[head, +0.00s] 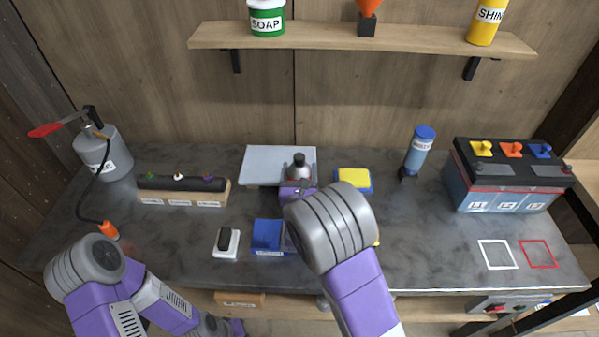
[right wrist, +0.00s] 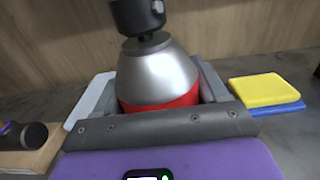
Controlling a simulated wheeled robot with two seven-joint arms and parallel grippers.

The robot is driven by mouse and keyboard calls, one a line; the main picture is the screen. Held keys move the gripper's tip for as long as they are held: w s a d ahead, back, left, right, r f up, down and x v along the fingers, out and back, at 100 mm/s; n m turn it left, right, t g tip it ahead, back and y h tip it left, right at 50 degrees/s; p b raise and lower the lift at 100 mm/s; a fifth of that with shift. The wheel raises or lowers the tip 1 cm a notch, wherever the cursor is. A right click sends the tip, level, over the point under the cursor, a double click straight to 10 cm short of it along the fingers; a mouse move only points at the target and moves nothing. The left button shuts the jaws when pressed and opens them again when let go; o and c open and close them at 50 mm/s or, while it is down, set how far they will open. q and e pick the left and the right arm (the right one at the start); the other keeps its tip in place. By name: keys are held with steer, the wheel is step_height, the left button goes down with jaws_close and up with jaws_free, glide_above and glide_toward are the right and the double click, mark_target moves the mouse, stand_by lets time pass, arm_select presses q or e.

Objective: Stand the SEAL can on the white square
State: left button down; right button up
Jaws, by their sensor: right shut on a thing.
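A can with a silver cone top, black cap and red body (right wrist: 158,80) is between the fingers of my right gripper (right wrist: 160,98). Its label is hidden, so I cannot read SEAL on it. In the head view the can (head: 299,168) shows at the front right of a pale grey plate; I cannot tell whether it touches the surface. My right gripper (head: 297,192) is shut on it, partly hidden by my arm. The white square (head: 497,254) is an empty outline at the right front of the bench. My left gripper is not clearly visible.
A red square outline (head: 538,254) lies right of the white one. A battery (head: 507,185) stands behind them. A blue bottle (head: 420,150), a yellow sponge (head: 354,179) and a blue bin (head: 267,236) are on the bench. The bench between sponge and white square looks mostly clear.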

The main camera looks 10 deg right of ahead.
steer(key=shift+f, duration=0.1)
steer(key=o, duration=1.3)
